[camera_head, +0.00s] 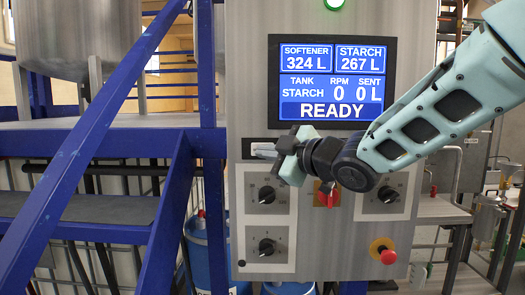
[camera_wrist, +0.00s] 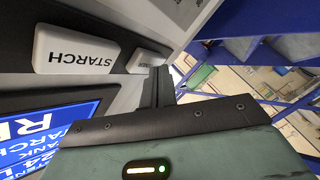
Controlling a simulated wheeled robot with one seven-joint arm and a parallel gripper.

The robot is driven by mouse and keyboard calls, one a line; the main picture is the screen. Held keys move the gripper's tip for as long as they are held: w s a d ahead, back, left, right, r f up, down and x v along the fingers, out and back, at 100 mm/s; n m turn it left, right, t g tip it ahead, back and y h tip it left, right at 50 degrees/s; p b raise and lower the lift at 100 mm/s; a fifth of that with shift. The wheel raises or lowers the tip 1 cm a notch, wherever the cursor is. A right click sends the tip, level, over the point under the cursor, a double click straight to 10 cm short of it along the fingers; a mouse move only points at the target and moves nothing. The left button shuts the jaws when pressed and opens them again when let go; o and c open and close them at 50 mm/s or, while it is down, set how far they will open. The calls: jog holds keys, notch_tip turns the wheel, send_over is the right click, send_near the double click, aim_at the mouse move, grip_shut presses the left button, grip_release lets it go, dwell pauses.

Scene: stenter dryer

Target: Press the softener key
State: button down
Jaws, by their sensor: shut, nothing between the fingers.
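The softener key (camera_wrist: 148,61) is a white key in the wrist view, its upside-down lettering only partly legible. My gripper's fingertips cover part of it. In the head view a sliver of white (camera_head: 262,148) shows left of my gripper, apparently this key. My gripper (camera_wrist: 160,82) is shut and empty, its dark fingertips at or just in front of the key's edge; I cannot tell whether they touch. In the head view my gripper (camera_head: 277,150) is at the panel, below the display. The white STARCH key (camera_wrist: 75,50) is beside the softener key.
The blue display (camera_head: 332,82) reads softener 324 L, starch 267 L, tank STARCH, RPM 0, sent 0 L, READY. Below the keys are knobs (camera_head: 267,195), a red-and-yellow switch (camera_head: 327,196) and a red emergency button (camera_head: 387,256). Blue stair framing (camera_head: 165,215) stands left of the panel.

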jog(key=shift+w, duration=0.2)
dwell(0.4)
jog(key=shift+s+b, duration=0.6)
jog(key=shift+s, duration=0.3)
jog(key=s+b, duration=0.3)
jog(key=s, duration=0.2)
jog(key=shift+a, duration=0.1)
dwell(0.6)
